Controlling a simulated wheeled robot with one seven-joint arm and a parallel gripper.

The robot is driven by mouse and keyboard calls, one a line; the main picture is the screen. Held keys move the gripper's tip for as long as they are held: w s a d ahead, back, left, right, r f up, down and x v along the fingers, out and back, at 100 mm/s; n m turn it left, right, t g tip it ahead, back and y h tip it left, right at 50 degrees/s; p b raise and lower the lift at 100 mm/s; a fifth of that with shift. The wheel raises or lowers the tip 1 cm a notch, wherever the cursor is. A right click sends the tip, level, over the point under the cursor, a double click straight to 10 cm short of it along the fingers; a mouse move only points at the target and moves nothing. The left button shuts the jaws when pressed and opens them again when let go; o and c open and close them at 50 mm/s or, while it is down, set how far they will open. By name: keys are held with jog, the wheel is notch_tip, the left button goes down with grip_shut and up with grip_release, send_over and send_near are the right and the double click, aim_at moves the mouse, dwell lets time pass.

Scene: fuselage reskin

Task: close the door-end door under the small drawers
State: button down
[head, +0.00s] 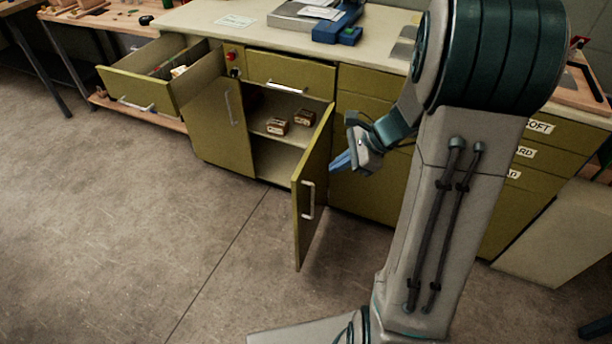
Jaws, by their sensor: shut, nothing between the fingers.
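The olive cabinet (290,57) has a pair of doors under its small drawers. The right-hand door (312,180) stands wide open, swung out from its right side, with a pale bar handle (308,200) near its free edge. The left-hand door (215,128) looks shut or nearly so, its handle (229,108) near the opening. I cannot tell from labels which is the door-end one. My gripper (341,162) is shut and empty, its blue fingers just right of the open door's upper part. Whether they touch it is unclear.
A small drawer (140,85) at the left is pulled out. Two small boxes (277,126) sit on the inner shelf. Labelled drawers (535,150) stand behind my arm at the right. The floor (150,220) in front is clear.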

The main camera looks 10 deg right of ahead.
jog(key=w+d+f+m+t+b, duration=0.1)
jog(key=w+d+f+m+b, duration=0.1)
jog(key=w+d+f+m, duration=0.4)
jog(key=b, duration=0.2)
send_near(300, 181)
notch_tip(300, 181, down, 5)
jog(key=a, duration=0.2)
jog(key=shift+w+a+r+n+t, duration=0.15)
jog(key=shift+w+a+n+t, duration=0.25)
jog(key=shift+w+a, duration=0.3)
jog(key=shift+w, duration=0.1)
